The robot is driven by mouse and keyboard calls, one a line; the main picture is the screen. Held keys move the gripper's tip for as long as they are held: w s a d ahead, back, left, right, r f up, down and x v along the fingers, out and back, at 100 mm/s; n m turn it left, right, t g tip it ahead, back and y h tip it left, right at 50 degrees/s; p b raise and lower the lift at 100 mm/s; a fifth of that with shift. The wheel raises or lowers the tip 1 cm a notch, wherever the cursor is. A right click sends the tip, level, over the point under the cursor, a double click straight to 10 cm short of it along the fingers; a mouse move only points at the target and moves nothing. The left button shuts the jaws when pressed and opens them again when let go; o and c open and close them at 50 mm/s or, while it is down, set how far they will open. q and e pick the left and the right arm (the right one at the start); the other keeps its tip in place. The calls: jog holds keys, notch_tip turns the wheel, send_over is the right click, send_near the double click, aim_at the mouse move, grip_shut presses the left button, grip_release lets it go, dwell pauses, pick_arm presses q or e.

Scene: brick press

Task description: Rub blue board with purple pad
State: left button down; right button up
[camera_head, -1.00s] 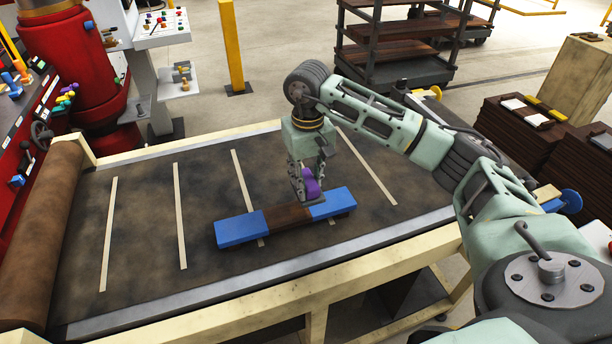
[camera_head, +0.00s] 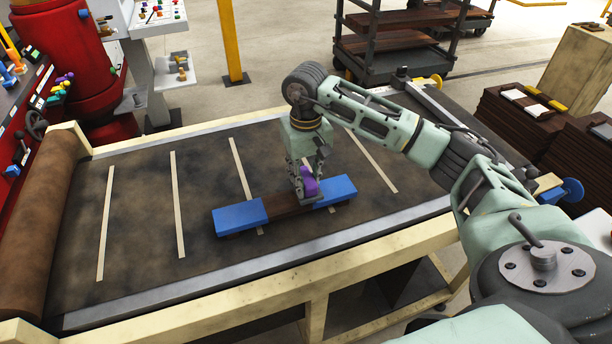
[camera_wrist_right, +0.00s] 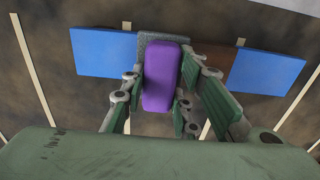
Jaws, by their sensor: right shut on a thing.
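The board (camera_head: 285,204) lies on the dark belt, with blue ends and a brown middle. Its left blue end (camera_head: 239,216) and right blue end (camera_head: 336,191) show in the head view. My right gripper (camera_head: 307,190) is shut on the purple pad (camera_head: 311,186) over the brown part, near the right blue end. In the right wrist view the purple pad (camera_wrist_right: 163,77) sits between the fingers, its grey underside at the board; whether it touches is hard to tell. The blue ends (camera_wrist_right: 104,52) show on either side. My left gripper is not in view.
The belt table (camera_head: 130,230) has pale cross strips and is mostly clear around the board. A brown roller (camera_head: 42,225) and a red machine (camera_head: 75,60) stand at left. Stacked dark boards (camera_head: 510,115) stand at right, a shelf cart (camera_head: 400,40) at the back.

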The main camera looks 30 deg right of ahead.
jog(key=shift+f+b, duration=0.9)
jog(key=shift+f, duration=0.1)
jog(key=shift+w+a+r, duration=0.1)
jog(key=shift+w+a, duration=0.15)
jog(key=shift+a, duration=0.75)
jog(key=shift+w+a, duration=0.25)
jog(key=shift+a, duration=0.75)
jog(key=shift+f+b, duration=0.2)
jog(key=shift+b, duration=0.45)
jog(key=shift+s+d+f+b, duration=0.1)
jog(key=shift+s+d+b, duration=0.15)
jog(key=shift+d, duration=0.4)
jog(key=shift+s+d+b, duration=0.2)
jog(key=shift+d+b, duration=0.1)
jog(key=shift+d, duration=0.35)
jog(key=shift+s+d+f+b, duration=0.1)
jog(key=shift+s+d+b, duration=0.15)
jog(key=shift+d, duration=0.4)
jog(key=shift+w+d+r+p, duration=0.1)
jog(key=shift+r+p, duration=0.25)
jog(key=shift+r, duration=0.2)
jog(key=shift+w+r+p, duration=0.1)
jog(key=shift+r+p, duration=1.3)
jog(key=shift+r, duration=1.15)
